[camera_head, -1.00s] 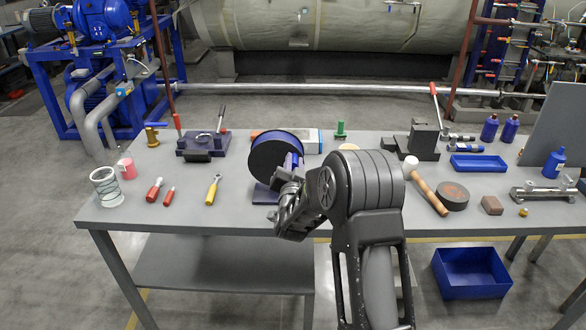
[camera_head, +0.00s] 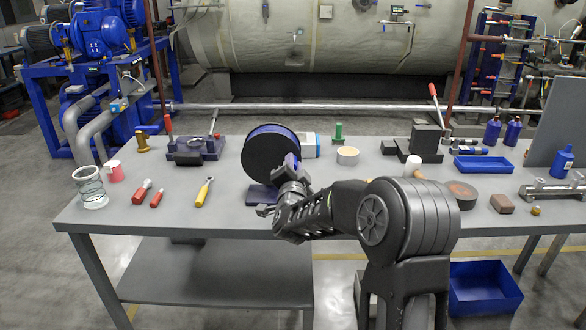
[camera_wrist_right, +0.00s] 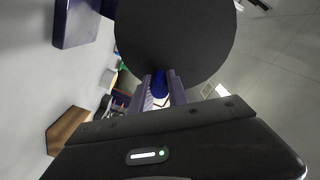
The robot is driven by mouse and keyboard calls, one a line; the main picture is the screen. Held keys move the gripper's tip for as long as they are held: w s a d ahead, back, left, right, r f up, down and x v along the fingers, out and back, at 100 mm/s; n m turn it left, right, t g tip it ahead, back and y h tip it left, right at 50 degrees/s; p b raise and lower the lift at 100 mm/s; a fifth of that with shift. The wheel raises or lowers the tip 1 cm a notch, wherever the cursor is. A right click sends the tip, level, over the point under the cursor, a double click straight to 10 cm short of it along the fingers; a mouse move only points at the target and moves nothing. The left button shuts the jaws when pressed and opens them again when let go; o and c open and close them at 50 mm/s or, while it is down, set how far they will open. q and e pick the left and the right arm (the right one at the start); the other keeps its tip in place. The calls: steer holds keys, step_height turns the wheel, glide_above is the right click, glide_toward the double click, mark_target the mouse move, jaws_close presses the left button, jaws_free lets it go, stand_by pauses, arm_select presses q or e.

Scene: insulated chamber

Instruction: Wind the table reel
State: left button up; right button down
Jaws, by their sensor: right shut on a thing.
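The table reel is a black disc with a blue rim (camera_head: 266,150), standing upright on a dark purple base (camera_head: 262,194) near the middle of the table's front. Its black face (camera_wrist_right: 175,40) fills the upper middle of the right wrist view. My right gripper (camera_head: 291,166) is at the reel's right side in the head view. In the right wrist view its two fingers are shut on a blue crank handle (camera_wrist_right: 159,82) in front of the disc. The fingers hide part of the handle. My left gripper is in neither view.
A clamp block (camera_head: 424,142), a blue tray (camera_head: 483,164) and a brown block (camera_head: 502,203) stand on the right. A blue bin (camera_head: 484,287) is below.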

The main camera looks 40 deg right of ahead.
steer(key=c, duration=1.3)
jaws_free()
steer(key=shift+s+a, duration=0.1)
steer(key=shift+s, duration=0.05)
steer(key=b+v, duration=0.1)
steer(key=v, duration=0.6)
steer(key=shift+s+a, duration=0.2)
